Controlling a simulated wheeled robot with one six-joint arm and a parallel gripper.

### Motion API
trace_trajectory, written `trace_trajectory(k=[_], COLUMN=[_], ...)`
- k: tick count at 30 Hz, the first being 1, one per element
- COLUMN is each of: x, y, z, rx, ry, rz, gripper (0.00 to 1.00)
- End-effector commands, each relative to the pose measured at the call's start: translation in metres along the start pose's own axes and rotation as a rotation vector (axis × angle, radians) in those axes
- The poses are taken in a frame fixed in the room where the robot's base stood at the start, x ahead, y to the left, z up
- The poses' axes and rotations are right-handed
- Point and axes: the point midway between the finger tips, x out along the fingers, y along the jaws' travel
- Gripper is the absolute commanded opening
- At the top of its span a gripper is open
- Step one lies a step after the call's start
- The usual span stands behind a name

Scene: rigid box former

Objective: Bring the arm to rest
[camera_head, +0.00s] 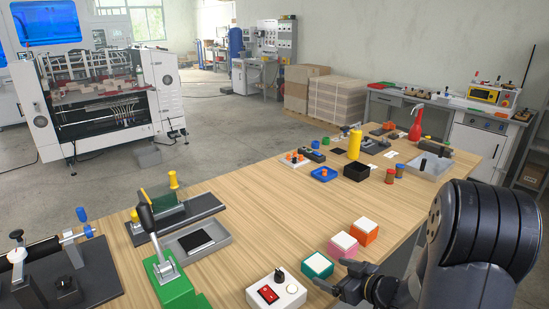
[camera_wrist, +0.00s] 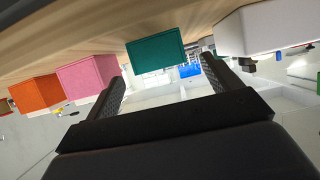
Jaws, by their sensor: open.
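My gripper (camera_head: 345,281) is at the front right of the wooden table, beside the green box (camera_head: 318,265). In the wrist view my gripper (camera_wrist: 165,75) has its two fingers spread wide with nothing held between them. The green box (camera_wrist: 157,52) shows beyond the fingertips, apart from them as far as I can tell. My dark arm stands at the right of the head view and hides part of the table's right edge.
A pink box (camera_head: 343,245) and an orange box (camera_head: 365,230) stand behind the green one. A white switch box (camera_head: 276,291) is to the left, with a green lever press (camera_head: 170,280) beyond it. The table (camera_head: 270,205) is bare in the middle.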

Motion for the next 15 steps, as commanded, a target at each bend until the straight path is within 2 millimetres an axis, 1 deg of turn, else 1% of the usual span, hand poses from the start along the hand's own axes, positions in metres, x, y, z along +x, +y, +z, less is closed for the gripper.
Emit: trace_trajectory(k=[1,3,9,13,15], x=[0.011,0.025,0.056,0.067,0.065], y=[-0.001,-0.002,-0.001,-0.001,0.000], z=[0.001,0.001,0.000,0.000,-0.004], rx=[0.000,0.000,-0.001,0.000,0.000], ry=[-0.001,-0.001,-0.001,-0.001,0.000], rz=[-0.005,-0.005,-0.003,-0.001,0.001], gripper=[0.85,0.85,0.85,0.85,0.85])
